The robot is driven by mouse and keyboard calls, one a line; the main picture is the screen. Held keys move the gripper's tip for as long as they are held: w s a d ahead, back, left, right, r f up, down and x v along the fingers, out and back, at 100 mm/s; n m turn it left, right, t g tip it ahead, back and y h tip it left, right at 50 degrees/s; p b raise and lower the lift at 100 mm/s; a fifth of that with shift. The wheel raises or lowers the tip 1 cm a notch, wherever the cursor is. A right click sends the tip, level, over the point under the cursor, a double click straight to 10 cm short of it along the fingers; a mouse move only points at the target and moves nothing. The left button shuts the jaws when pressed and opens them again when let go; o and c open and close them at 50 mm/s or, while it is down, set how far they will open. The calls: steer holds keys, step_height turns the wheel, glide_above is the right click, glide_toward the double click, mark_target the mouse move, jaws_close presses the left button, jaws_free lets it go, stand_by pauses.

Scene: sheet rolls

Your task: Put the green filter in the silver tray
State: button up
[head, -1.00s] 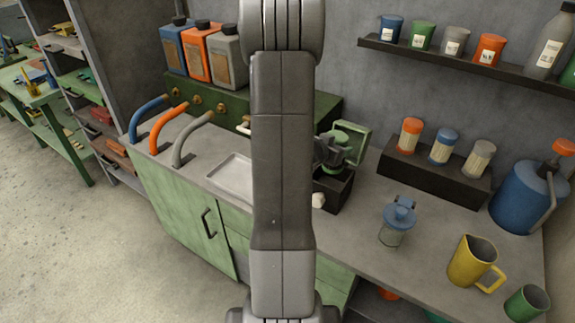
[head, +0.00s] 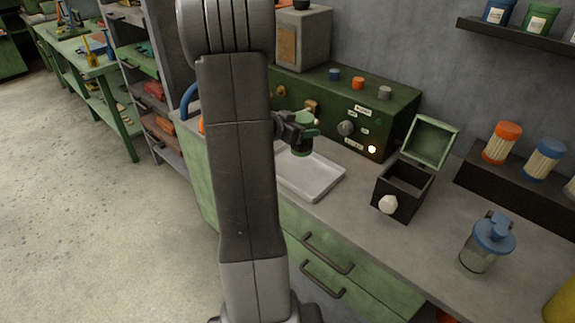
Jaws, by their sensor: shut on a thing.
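My gripper (head: 290,128) is shut on the green filter (head: 302,139), a short dark green piece, partly hidden by the jaws. It is held above the back part of the silver tray (head: 322,190). The silver tray is a shallow pale rectangle on the grey counter, its left part hidden behind my arm. Whether the filter touches the tray is hard to tell, but it looks raised above it.
A small black box (head: 404,188) with an open green lid and white knob stands right of the tray. A green control unit (head: 350,110) with a lit lamp stands behind. A blue-lidded jar (head: 487,240) stands farther right. Drawers with handles are below.

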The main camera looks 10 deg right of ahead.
mark_target(300, 151)
step_height(300, 151, down, 9)
steer(key=shift+r+b, duration=0.15)
steer(key=shift+b, duration=0.6)
steer(key=shift+d+r, duration=0.1)
steer(key=o, duration=0.7)
steer(key=shift+f, duration=0.2)
steer(key=o, duration=0.5)
steer(key=shift+c, duration=0.2)
steer(key=shift+r, duration=0.15)
steer(key=shift+s+a+r, duration=0.1)
steer(key=shift+a+r, duration=0.05)
steer(key=shift+a, duration=0.1)
steer(key=v, duration=1.1)
steer(key=shift+s+a+r+p, duration=0.15)
steer(key=shift+s+p, duration=0.05)
steer(key=shift+p, duration=0.15)
